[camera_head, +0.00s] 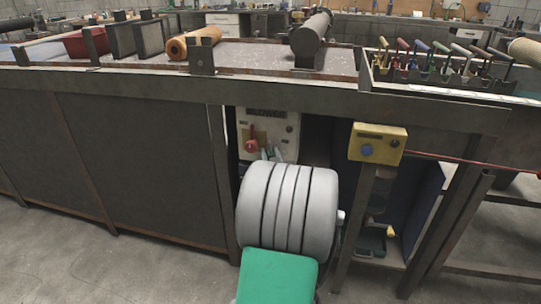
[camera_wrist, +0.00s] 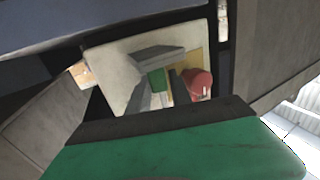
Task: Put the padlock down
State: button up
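A small green block, which looks like the padlock (camera_wrist: 157,80), shows between the grey fingers of my gripper (camera_wrist: 150,76) in the wrist view. It is too small and partly covered for its shackle to be made out. The fingers are in front of a pale switch panel (camera_wrist: 112,62) with a red knob (camera_wrist: 198,84) just to their right. In the head view my gripper (camera_head: 271,154) shows only as small tips in front of the panel (camera_head: 283,131), right of the red knob (camera_head: 251,146); my arm hides the rest.
The panel sits under the edge of a long metal workbench (camera_head: 150,82). A yellow box with a blue button (camera_head: 378,143) is to the right, above a shelf with a green tray (camera_head: 372,240). A rack of coloured-handled tools (camera_head: 430,68) stands on the bench.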

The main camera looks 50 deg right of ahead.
jog(key=shift+r+p, duration=0.3)
jog(key=shift+p, duration=0.05)
jog(key=v, duration=1.1)
jog(key=w+a+f+n+g+y, duration=0.1)
jog(key=w+a+f+n+y, duration=0.2)
jog(key=a, duration=0.4)
jog(key=w+a+f+n+y, duration=0.25)
jog(key=w+a+y, duration=0.2)
jog(key=a, duration=0.35)
jog(key=w+a+f+n+g+y, duration=0.1)
jog(key=w+a+f+n+y, duration=0.15)
jog(key=w+a+y, duration=0.35)
jog(key=s+a+f+g, duration=0.2)
jog(key=s+a, duration=0.1)
jog(key=a, duration=0.3)
jog(key=s+a+f+g, duration=0.2)
jog(key=a, duration=0.5)
jog(key=s+a+g, duration=0.1)
jog(key=s+a, duration=0.1)
jog(key=s, duration=0.1)
jog(key=s+a+g, duration=0.2)
jog(key=s, duration=0.1)
jog(key=s+a+g, duration=0.2)
jog(key=s, duration=0.1)
jog(key=shift+s+r+n+h, duration=0.15)
jog(key=shift+r+n+h, duration=0.2)
jog(key=shift+n, duration=0.05)
